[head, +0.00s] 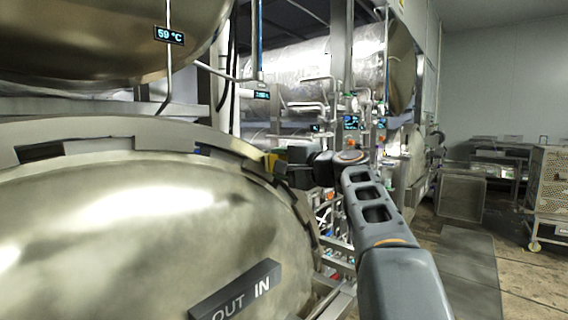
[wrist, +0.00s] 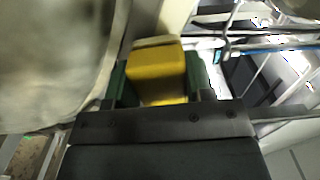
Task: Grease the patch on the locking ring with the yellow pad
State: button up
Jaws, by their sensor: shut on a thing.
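My gripper (head: 282,170) is at the right part of the locking ring (head: 125,130), which arcs over the domed door in the head view. In the wrist view my gripper (wrist: 158,88) has its two green fingers shut on the yellow pad (wrist: 157,72). A small bit of the yellow pad (head: 270,161) shows at the ring's edge in the head view. The pad's far end is close to a pale metal surface in the wrist view; I cannot tell whether it touches. I cannot make out the patch on the ring.
The domed door (head: 120,225) fills the lower left, with an "OUT IN" block (head: 236,292) on it. Pipes and frame posts (head: 341,80) stand behind my gripper. A metal box (head: 461,196) and a perforated cart (head: 550,180) stand at the right, with open floor between.

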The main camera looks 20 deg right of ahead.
aim_at(231, 142)
jog(key=shift+x, duration=0.95)
dwell(0.6)
jog(key=shift+a, duration=0.1)
jog(key=shift+s+a+r+p, duration=0.1)
jog(key=shift+s+a+r, duration=0.2)
jog(key=shift+a, duration=0.2)
jog(key=shift+s+a+r+p, duration=0.1)
jog(key=shift+s+a+r, duration=0.2)
jog(key=shift+a, duration=0.25)
jog(key=shift+s+a+r+p, duration=0.1)
jog(key=shift+s+a+r, duration=0.2)
jog(key=shift+a, duration=0.2)
jog(key=shift+s+a+r+p, duration=0.35)
jog(key=shift+a+r, duration=0.2)
jog(key=shift+a, duration=0.45)
jog(key=shift+s+a+r+p, duration=0.2)
jog(key=shift+s+a+r, duration=0.35)
jog(key=shift+a, duration=0.5)
jog(key=shift+s+a+r+p, duration=0.35)
jog(key=shift+a+r, duration=0.25)
jog(key=shift+a, duration=0.4)
jog(key=shift+s+a, duration=0.1)
jog(key=shift+a, duration=0.1)
jog(key=shift+d, duration=0.1)
